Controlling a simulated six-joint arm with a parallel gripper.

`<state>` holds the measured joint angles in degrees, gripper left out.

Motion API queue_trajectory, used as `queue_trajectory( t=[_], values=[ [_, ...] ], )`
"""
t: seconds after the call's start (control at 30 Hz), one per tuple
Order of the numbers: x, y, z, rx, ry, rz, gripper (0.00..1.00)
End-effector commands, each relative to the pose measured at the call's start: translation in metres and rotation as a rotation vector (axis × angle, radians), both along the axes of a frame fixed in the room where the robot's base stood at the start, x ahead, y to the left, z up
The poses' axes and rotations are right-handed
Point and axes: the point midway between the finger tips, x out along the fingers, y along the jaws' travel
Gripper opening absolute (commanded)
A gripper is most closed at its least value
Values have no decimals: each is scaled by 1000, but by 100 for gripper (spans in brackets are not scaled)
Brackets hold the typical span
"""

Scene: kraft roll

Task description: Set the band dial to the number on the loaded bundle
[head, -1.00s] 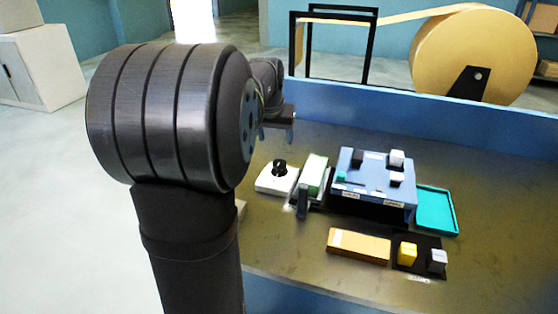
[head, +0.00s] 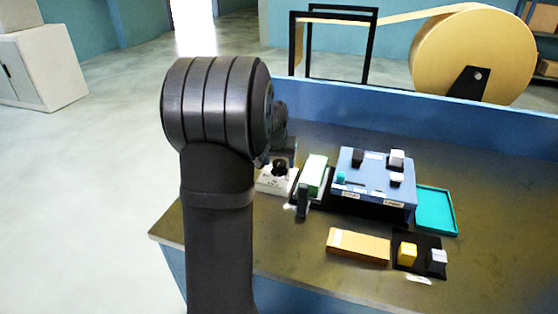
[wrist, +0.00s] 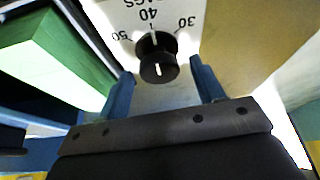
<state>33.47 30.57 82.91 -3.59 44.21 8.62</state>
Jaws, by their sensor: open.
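The band dial is a black knob (head: 279,167) on a white box (head: 267,187). In the wrist view the knob (wrist: 157,58) shows a white line on its face, and 50, 40 and 30 are printed upside down around it. 40 is directly beyond the knob; the exact setting is hard to read. My gripper (wrist: 161,72) is open, its fingers on either side of the knob and apart from it. A green-topped bundle (head: 315,170) lies in a dark holder right of the dial; I cannot read any number on it. It also shows in the wrist view (wrist: 58,60).
A blue panel (head: 372,180) with several black and white parts stands right of the bundle. A cardboard block (head: 358,246), a yellow block (head: 407,253) and a grey block (head: 437,262) lie in front. The bench's right side is clear.

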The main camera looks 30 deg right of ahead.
Motion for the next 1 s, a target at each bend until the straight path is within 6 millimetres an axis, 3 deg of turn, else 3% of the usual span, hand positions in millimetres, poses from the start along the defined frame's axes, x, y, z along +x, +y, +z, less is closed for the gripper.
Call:
queue_trajectory(
  t=[0.03,0.27,0.63,1.0],
  values=[
    [0,0,0,0,0,0,61],
    [0,0,0,0,0,0,18],
    [-1,-1,1,1,-1,58,18],
    [-2,-3,1,2,-1,332,18]
  ],
)
